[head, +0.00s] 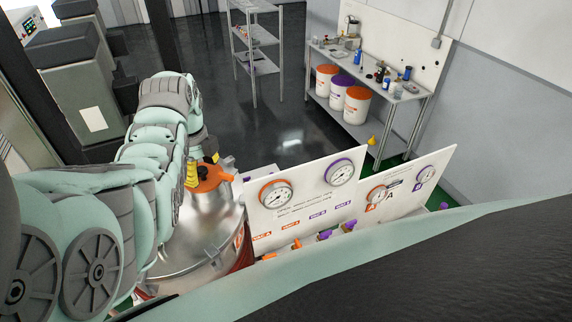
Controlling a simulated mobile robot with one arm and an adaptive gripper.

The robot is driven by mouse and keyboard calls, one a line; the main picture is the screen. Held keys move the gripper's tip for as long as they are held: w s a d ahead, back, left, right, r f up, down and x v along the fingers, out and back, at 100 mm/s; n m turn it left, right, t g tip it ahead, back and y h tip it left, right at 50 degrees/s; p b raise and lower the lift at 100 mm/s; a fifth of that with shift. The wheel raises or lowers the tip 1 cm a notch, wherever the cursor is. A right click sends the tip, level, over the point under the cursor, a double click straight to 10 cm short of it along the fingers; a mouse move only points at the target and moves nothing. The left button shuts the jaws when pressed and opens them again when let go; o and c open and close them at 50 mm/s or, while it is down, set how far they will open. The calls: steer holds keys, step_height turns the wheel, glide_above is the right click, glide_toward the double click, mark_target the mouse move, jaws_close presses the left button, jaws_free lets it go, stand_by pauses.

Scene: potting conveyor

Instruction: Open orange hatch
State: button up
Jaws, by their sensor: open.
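The orange hatch (213,182) sits on top of a shiny metal tank (205,235), left of the gauge panel. My gripper (203,166) is open and points down at the hatch, with yellow parts showing at its end. It is right at the hatch's left and far side. I cannot tell whether the fingers touch it. Part of the hatch and of the tank is hidden behind my gripper and arm.
A white panel (300,210) with orange- and purple-rimmed gauges stands close right of the hatch, with orange and purple valve handles below. Behind are a metal shelf (255,68) and a workbench (415,92) with buckets beneath. Dark floor (290,140) lies open between.

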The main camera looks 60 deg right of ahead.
steer(key=shift+c, duration=0.2)
jaws_close()
steer(key=shift+f, duration=0.1)
